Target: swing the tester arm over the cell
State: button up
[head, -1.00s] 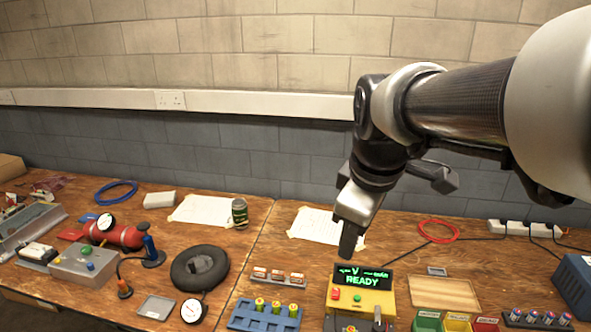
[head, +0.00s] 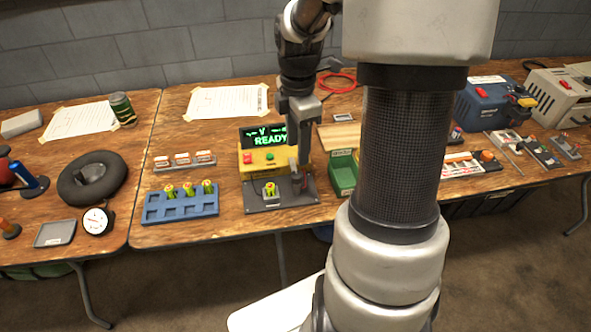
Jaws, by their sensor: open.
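A green-topped cell (head: 270,189) stands in a small holder on that plate. A dark part that looks like the tester arm (head: 296,184) is at the right of the plate, beside the cell and not over it. My gripper (head: 302,155) is open and points down just above that part, at the tester's right side. I cannot tell whether its fingers touch or straddle it.
A blue rack (head: 181,207) with several cells stands left of the tester. A black ring cushion (head: 92,178) and a round gauge (head: 96,221) are further left. Blue equipment (head: 482,105) is at the right.

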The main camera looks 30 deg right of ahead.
aim_at(297, 175)
notch_tip(297, 175, down, 9)
jog(key=shift+r+b, duration=0.15)
jog(key=shift+b, duration=0.8)
grip_shut()
